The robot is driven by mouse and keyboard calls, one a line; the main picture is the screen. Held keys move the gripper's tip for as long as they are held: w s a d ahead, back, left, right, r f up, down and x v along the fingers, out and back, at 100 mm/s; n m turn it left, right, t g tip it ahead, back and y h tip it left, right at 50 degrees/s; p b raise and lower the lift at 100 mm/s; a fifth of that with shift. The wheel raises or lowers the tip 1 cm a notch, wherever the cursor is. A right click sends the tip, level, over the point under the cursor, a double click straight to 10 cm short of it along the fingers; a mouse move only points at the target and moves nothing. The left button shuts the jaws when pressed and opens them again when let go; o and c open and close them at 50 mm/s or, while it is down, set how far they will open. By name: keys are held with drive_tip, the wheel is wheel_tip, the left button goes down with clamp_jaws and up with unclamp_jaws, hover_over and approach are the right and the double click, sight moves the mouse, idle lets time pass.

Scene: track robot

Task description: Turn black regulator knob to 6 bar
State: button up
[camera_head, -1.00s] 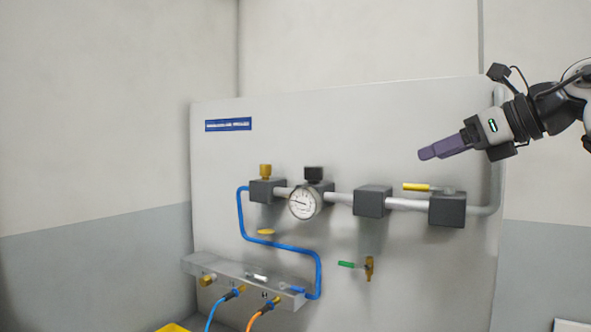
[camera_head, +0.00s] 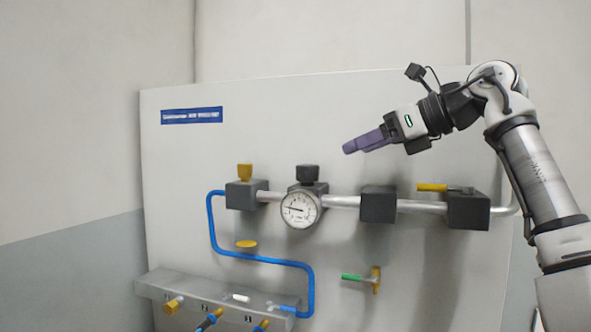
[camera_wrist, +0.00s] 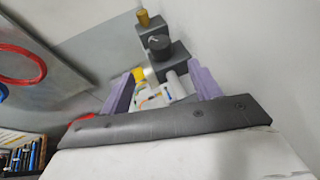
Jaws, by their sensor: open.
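In the wrist view my gripper (camera_wrist: 160,92) is open and empty, and the black knob (camera_wrist: 160,42) shows beyond the fingers.
A yellow knob (camera_head: 245,172) stands on the block left of the regulator. A blue hose (camera_head: 262,258) and a grey manifold (camera_head: 160,286) lie below.

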sight(316, 167)
drive_tip(key=p+x, duration=0.2)
drive_tip(key=x, duration=1.1)
drive_tip(key=shift+w+a, duration=0.15)
drive_tip(key=shift+a, duration=0.05)
drive_tip(key=c, duration=1)
drive_tip(key=shift+f, duration=0.1)
